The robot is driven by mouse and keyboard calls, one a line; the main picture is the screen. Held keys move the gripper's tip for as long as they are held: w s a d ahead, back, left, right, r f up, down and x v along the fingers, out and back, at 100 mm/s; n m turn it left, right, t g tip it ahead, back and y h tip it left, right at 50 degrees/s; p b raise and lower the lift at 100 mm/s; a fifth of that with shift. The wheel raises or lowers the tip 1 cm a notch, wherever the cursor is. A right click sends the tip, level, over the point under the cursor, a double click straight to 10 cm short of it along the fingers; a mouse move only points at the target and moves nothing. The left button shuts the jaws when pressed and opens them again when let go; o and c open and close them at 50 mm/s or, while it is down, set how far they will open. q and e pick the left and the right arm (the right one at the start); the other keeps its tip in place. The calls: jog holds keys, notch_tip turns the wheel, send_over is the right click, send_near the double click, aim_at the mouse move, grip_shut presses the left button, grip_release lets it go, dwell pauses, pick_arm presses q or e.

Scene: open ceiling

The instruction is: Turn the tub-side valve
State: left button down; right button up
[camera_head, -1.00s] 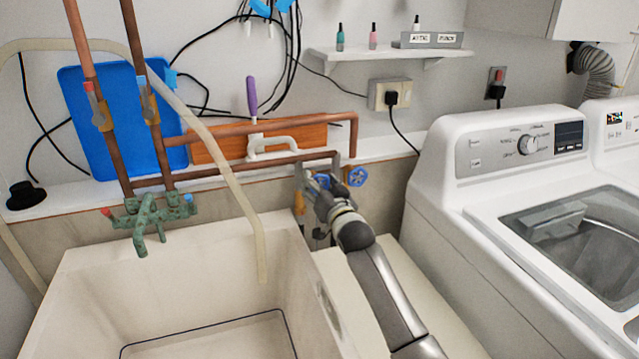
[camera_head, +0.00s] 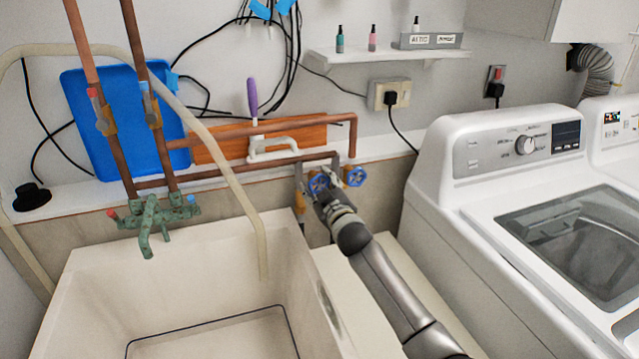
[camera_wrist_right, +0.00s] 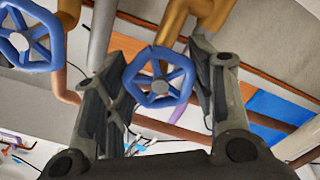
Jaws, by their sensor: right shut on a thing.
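The tub-side valve has a blue handwheel (camera_head: 318,184) at the end of the copper pipe behind the tub. It also shows in the right wrist view (camera_wrist_right: 159,79), between the fingers. My right gripper (camera_head: 322,187) reaches it from the front and is shut on the wheel, one finger on each side. In the wrist view the right gripper (camera_wrist_right: 157,85) spans the rim, with the hub facing the camera. A second blue valve wheel (camera_head: 355,177) is just right of it, outside the gripper, also visible in the wrist view (camera_wrist_right: 28,36). My left gripper is out of view.
The beige tub (camera_head: 85,300) stands at left, with a hose (camera_head: 235,175) hanging into it and a green faucet (camera_head: 150,215) at its back rim. The white washer (camera_head: 440,215) stands close on the right of my arm. Copper pipes (camera_head: 250,130) run along the wall.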

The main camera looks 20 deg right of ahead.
jog(key=n, duration=0.4)
jog(key=shift+n+p, duration=0.3)
jog(key=shift+n, duration=2.2)
jog(key=shift+p, duration=0.3)
jog(key=o, duration=1.1)
jog(key=shift+c, duration=0.2)
jog(key=s, duration=1.2)
jog(key=shift+d, duration=0.2)
